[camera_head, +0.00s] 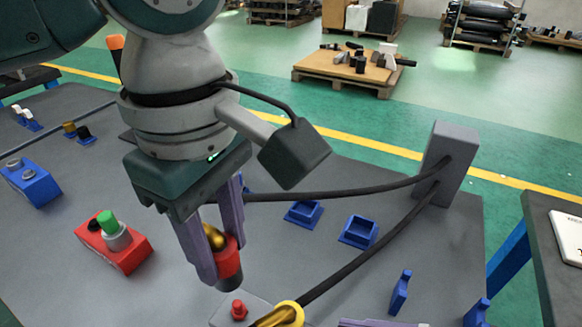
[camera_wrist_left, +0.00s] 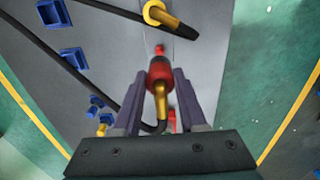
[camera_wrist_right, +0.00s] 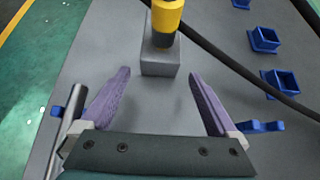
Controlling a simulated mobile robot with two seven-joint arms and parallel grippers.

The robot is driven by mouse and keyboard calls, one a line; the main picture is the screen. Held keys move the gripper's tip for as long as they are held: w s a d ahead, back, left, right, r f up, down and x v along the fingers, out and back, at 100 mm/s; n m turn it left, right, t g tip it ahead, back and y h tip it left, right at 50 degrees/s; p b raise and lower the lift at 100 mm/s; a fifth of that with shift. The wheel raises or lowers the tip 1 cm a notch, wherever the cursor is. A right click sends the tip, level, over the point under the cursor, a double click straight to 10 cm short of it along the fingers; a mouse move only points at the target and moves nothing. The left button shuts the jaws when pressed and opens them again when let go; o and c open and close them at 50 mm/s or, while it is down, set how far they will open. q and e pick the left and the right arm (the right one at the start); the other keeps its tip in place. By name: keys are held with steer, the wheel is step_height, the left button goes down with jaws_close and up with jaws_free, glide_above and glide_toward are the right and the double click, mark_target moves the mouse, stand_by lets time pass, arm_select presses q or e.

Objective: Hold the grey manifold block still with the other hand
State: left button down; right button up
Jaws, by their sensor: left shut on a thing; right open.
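The grey manifold block (camera_head: 222,312) is at the bottom of the head view, with a red port and a yellow-collared fitting (camera_head: 287,315) on a dark hose. In the right wrist view the block (camera_wrist_right: 158,66) stands ahead of my right gripper (camera_wrist_right: 158,100), its yellow fitting hiding part of it. The right gripper is open and empty, fingers apart short of the block. My left gripper (camera_head: 222,262) is shut on a red coupling (camera_head: 228,262) with a gold end, held above and beside the red port. The coupling also shows in the left wrist view (camera_wrist_left: 160,74).
Two dark hoses run to a grey upright post (camera_head: 447,160). Blue open holders (camera_head: 358,231) stand behind the block. A red box with a green button (camera_head: 112,240) is left of the left gripper. Blue upright clips (camera_head: 400,292) stand at right.

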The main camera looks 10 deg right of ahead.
steer(key=shift+x, duration=2.75)
steer(key=shift+c, duration=0.3)
jaws_close()
